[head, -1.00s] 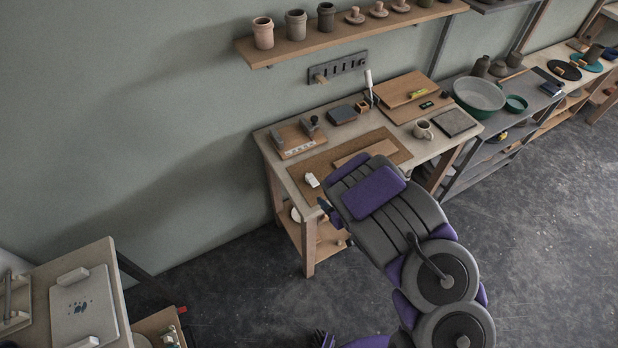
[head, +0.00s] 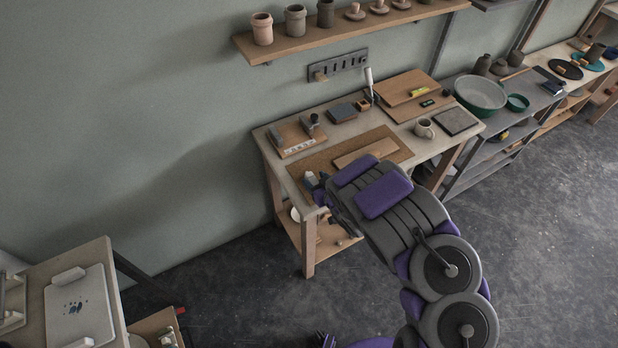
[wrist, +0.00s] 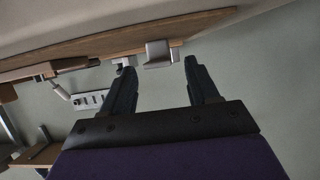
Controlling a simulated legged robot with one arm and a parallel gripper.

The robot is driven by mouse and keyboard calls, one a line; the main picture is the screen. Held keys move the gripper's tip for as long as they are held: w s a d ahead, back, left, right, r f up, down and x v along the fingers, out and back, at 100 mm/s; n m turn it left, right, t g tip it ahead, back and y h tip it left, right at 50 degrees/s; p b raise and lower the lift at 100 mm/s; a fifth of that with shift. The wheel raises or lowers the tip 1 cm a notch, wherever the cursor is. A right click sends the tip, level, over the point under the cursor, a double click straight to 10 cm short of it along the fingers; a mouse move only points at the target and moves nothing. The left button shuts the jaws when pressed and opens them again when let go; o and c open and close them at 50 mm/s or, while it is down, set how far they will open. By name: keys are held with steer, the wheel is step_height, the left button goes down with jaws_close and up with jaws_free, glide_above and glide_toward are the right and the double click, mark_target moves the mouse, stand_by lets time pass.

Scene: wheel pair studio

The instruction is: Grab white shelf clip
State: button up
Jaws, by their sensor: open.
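The white shelf clip (head: 310,178) is at the front left of the worktable in the head view, a small pale block now partly hidden by my gripper. My gripper (head: 319,188) is right beside it, at the table's front edge. In the wrist view a pale grey-white block, which looks like the clip (wrist: 158,54), shows between the two dark fingertips of my open gripper (wrist: 160,64). The fingers stand apart on either side of it. I cannot tell whether either finger touches it.
The worktable (head: 283,163) holds a brown mat (head: 317,164) with a wooden board (head: 364,153), a wooden block with grey parts (head: 297,138) and a mug (head: 424,128). A wall shelf with pots (head: 350,31) is above. Open floor (head: 545,225) lies to the right.

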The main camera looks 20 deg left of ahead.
mark_target(310, 174)
steer(key=shift+w+a+f, duration=0.2)
steer(key=shift+w+f, duration=0.1)
steer(key=shift+w, duration=0.05)
steer(key=b+x, duration=0.1)
steer(key=x, duration=0.2)
steer(key=shift+a, duration=0.1)
steer(key=shift+w+a, duration=0.15)
steer(key=shift+a, duration=0.2)
steer(key=shift+d+f, duration=0.1)
steer(key=c, duration=1)
